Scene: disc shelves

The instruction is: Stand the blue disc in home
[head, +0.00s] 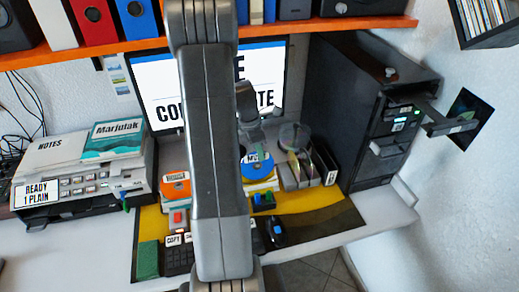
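The blue disc (262,169) shows just right of my large arm link in the middle of the head view. It has a white label with dark letters, only partly readable. It rests on or against a pale and yellow stack on the desk; I cannot tell which. My gripper (252,138) seems to be just above and behind the disc, partly hidden by my arm. It is too small to tell whether its fingers are open or shut, or whether they touch the disc. No place marked home can be made out.
An orange disc (176,187) lies left of my arm. A grey holder (290,178) with a clear round case stands right of the blue disc. A dark tower (372,110) has a tray (450,127) sticking out. A monitor (158,88) stands behind; an orange shelf (300,25) hangs above.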

